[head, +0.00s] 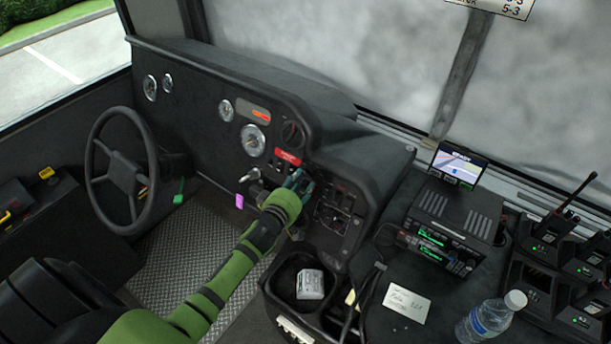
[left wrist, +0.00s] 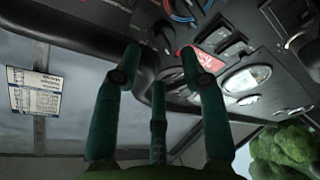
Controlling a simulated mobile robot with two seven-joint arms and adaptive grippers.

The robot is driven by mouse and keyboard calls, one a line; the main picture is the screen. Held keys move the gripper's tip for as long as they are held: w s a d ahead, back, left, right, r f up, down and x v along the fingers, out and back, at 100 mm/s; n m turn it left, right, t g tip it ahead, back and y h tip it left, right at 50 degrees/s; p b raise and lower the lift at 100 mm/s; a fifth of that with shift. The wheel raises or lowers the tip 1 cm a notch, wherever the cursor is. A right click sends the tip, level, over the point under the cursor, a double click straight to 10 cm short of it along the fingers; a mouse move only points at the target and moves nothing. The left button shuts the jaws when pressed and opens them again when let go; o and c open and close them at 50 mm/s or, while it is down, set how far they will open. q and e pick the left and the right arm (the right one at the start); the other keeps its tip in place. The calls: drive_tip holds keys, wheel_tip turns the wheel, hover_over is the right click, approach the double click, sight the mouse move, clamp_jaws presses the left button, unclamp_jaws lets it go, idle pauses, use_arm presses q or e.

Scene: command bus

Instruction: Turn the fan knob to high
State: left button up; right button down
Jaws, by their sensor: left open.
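A dark round knob (head: 292,133) with a reddish mark sits on the dashboard, right of the large gauge and above a red label (head: 287,157). I cannot read its markings, so I cannot tell whether it is the fan knob. My left gripper (head: 299,180) is below the red label, beside the switch panel (head: 338,213). In the left wrist view its fingers (left wrist: 160,72) are spread and empty, with the red label (left wrist: 213,39) beyond the right finger. A dial with blue and red markings (left wrist: 182,10) is cut by the top edge there. My right gripper is not in view.
The steering wheel (head: 121,170) is left of my arm. A console bin (head: 285,280) with a small box lies below the panel. A radio unit (head: 450,225), water bottle (head: 490,317) and handheld radios (head: 550,255) stand on the right.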

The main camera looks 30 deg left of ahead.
sight(308, 174)
use_arm(q)
drive_tip(key=shift+x, duration=2)
clamp_jaws()
